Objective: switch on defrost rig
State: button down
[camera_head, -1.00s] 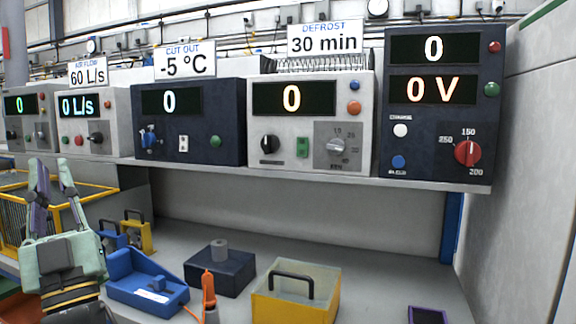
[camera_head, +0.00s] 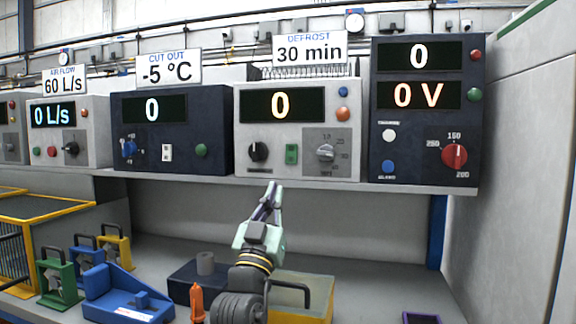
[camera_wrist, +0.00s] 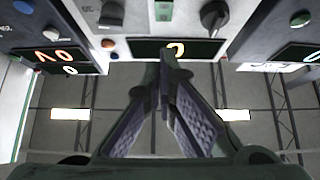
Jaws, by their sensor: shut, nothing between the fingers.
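The defrost rig (camera_head: 247,130) is a pale box on the shelf under a "DEFROST 30 min" sign (camera_head: 310,48). Its display (camera_head: 282,104) reads 0. Its front has a black knob (camera_head: 258,151), a green rocker switch (camera_head: 291,154), a grey dial (camera_head: 325,152) and blue and orange buttons. My gripper (camera_head: 272,188) is shut and empty, pointing up just below the rig's front in the head view. In the wrist view, where the scene is upside down, the fingers (camera_wrist: 168,62) overlap the display, with the green switch (camera_wrist: 163,10) and black knob (camera_wrist: 213,16) beyond.
A dark cut-out unit (camera_head: 220,125) stands left of the rig and a dark voltage unit (camera_head: 375,130) with a red knob (camera_head: 454,155) stands right. The shelf edge (camera_head: 400,187) runs below them. Blue, green and yellow objects and an orange-handled tool (camera_head: 197,303) are on the bench.

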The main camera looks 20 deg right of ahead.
jog(key=p+x, duration=0.1)
jog(key=x, duration=0.3)
jog(key=f+p+x, duration=0.1)
jog(key=p+x, duration=0.1)
jog(key=x, duration=0.2)
jog(key=w+p+x, duration=0.1)
jog(key=x, duration=0.3)
jog(key=shift+w+d+f, duration=0.15)
jog(key=shift+d+f, duration=0.1)
jog(key=shift+d, duration=0.1)
jog(key=shift+w+d+f+p, duration=0.1)
jog(key=shift+w+d+p, duration=0.2)
jog(key=shift+w, duration=0.1)
jog(key=shift+w+d+f+b, duration=0.15)
jog(key=shift+w+f+b, duration=0.35)
jog(key=shift+b, duration=0.55)
jog(key=shift+s+r+p, duration=0.1)
jog(key=shift+r+p, duration=0.1)
jog(key=shift+p, duration=0.15)
send_near(293, 154)
jog(key=v, duration=0.6)
